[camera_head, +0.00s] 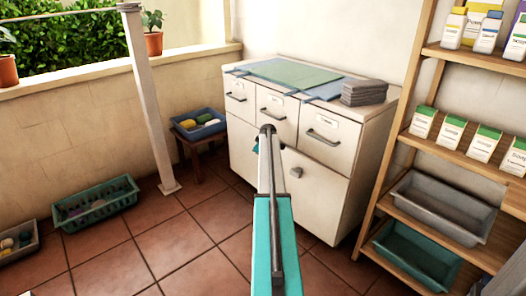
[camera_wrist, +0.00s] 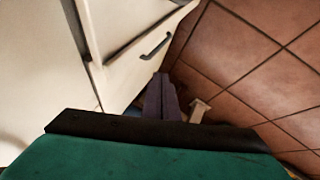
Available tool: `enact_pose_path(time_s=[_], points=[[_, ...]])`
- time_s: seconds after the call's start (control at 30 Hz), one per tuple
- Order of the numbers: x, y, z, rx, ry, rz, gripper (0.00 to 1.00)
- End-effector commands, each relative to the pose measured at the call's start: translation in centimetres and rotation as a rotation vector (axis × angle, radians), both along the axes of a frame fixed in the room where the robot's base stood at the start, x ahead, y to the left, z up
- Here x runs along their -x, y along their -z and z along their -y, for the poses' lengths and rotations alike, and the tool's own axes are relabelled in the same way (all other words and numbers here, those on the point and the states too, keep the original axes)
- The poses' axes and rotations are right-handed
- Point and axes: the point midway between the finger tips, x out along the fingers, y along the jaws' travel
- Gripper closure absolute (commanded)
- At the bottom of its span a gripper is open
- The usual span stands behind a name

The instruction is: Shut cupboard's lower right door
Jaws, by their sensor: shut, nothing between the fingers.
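The white cupboard (camera_head: 240,140) stands against the back wall, with a row of three drawers above its doors. Its lower right door (camera_head: 318,205) has a grey knob (camera_head: 296,172) near its upper left. Whether this door is ajar or flush is hard to tell. My gripper (camera_wrist: 161,97) shows shut and empty in the wrist view, beside the white cupboard front. A dark drawer handle (camera_wrist: 157,45) is just beyond it. In the head view the fingers are hidden by my arm.
A wooden shelf rack (camera_head: 372,210) with bottles, boxes and tubs stands close at the right. A stool (camera_head: 203,170) with a blue basket (camera_head: 198,133) is left of the cupboard, near a white post (camera_head: 150,100). Tiled floor in front is free.

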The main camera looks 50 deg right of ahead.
Motion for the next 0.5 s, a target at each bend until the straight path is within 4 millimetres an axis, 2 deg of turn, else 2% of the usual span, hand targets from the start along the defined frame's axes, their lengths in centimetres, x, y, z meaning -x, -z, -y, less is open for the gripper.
enact_pose_path(time_s=[0.17,0.5], points=[[-0.3,-0.1,-2.6,-0.001,-0.002,0.0,1.0],[1.3,-4.3,-4.8,0.001,0.0,0.001,1.0]])
